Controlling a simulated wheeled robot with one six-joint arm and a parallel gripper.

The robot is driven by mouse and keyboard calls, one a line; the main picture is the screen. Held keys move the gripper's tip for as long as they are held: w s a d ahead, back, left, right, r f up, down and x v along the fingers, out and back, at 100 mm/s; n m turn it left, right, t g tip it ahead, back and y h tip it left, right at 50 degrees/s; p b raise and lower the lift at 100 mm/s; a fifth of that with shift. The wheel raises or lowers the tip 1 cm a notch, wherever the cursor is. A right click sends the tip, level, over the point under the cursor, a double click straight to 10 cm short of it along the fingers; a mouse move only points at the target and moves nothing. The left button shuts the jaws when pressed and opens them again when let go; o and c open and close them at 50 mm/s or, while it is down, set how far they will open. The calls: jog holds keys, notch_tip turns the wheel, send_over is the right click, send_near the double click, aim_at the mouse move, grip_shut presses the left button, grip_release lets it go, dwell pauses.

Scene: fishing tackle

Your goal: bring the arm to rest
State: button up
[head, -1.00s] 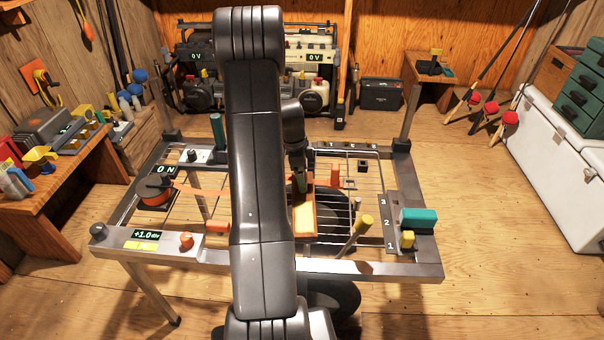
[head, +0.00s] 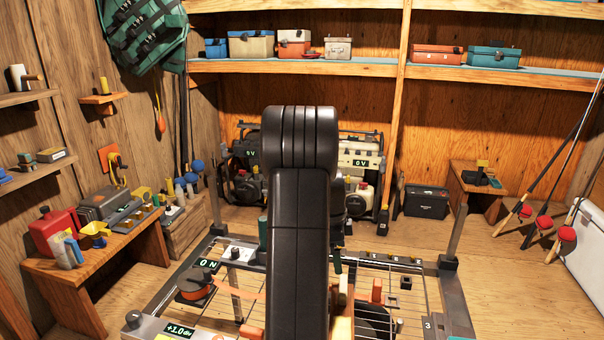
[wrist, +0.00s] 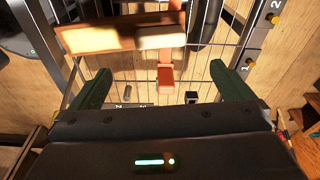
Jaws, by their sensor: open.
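My arm rises in front of the head camera and covers the middle of that view. My gripper (wrist: 166,88) shows in the wrist view, with two green fingers wide apart and nothing between them. Below it is a wire rack table (head: 450,290) with a metal frame. An orange block (wrist: 166,76) stands on the wires beyond the fingertips. A blurred orange-brown piece with a pale end (wrist: 100,38) lies near the top of the wrist view. In the head view my gripper is mostly hidden behind the arm.
A wooden bench (head: 100,262) with a red can (head: 52,232) stands at the left. Generators (head: 250,165) stand behind the table. Rods (head: 560,170) lean at the right.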

aim_at(342, 284)
jog(key=shift+f, duration=0.1)
jog(key=f, duration=0.4)
jog(key=d+f+b, duration=0.1)
jog(key=f, duration=0.4)
jog(key=d+f+b, duration=0.1)
jog(key=f, duration=0.3)
jog(key=shift+s+f, duration=0.2)
jog(key=shift+f, duration=0.15)
jog(key=shift+r, duration=0.3)
jog(key=shift+f, duration=0.1)
